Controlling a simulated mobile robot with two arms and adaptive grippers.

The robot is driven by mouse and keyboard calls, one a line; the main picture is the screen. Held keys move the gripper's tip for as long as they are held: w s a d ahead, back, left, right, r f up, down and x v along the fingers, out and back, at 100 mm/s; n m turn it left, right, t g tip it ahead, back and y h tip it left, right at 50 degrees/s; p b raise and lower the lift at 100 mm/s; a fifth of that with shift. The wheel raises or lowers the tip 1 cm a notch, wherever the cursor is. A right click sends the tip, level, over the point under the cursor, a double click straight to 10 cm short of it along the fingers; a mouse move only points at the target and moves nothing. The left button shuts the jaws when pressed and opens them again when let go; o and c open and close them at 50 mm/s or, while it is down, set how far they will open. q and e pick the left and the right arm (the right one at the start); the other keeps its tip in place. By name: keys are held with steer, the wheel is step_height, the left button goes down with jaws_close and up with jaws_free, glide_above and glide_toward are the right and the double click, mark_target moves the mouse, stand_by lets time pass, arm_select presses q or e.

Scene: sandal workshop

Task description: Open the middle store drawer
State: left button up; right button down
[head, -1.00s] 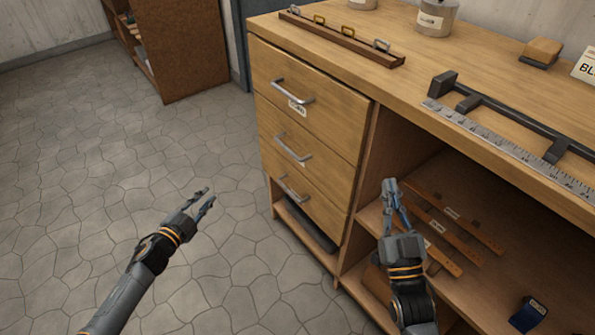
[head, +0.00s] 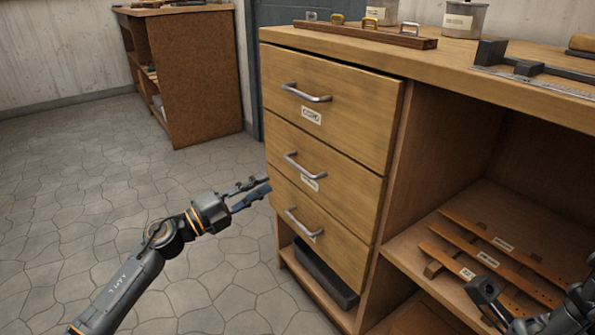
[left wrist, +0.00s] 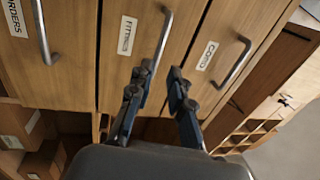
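The wooden store unit has three stacked drawers, all shut, each with a metal bar handle and label. The middle drawer (head: 340,190) sits between the top drawer (head: 350,115) and bottom drawer (head: 335,250). Its handle (head: 303,166) also shows in the left wrist view (left wrist: 162,40), beside a "FITTINGS" label. My left gripper (head: 264,189) is open and empty, left of the drawer fronts. In the left wrist view its fingertips (left wrist: 160,74) are apart, one overlapping the handle's lower end; I cannot tell if they touch. My right gripper (head: 490,295) is partly cut off at lower right.
A rack with clasps (head: 365,36) and a metal ruler (head: 540,85) lie on the worktop. An open shelf with leather straps (head: 485,250) is right of the drawers. A dark tray (head: 325,275) sits below them. The floor at left is clear.

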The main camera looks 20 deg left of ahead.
mark_target(296, 166)
arm_select(q)
steer(key=b+x, duration=0.2)
steer(key=x, duration=0.8)
steer(key=shift+w+d, duration=0.2)
steer(key=shift+w, duration=0.05)
jaws_close()
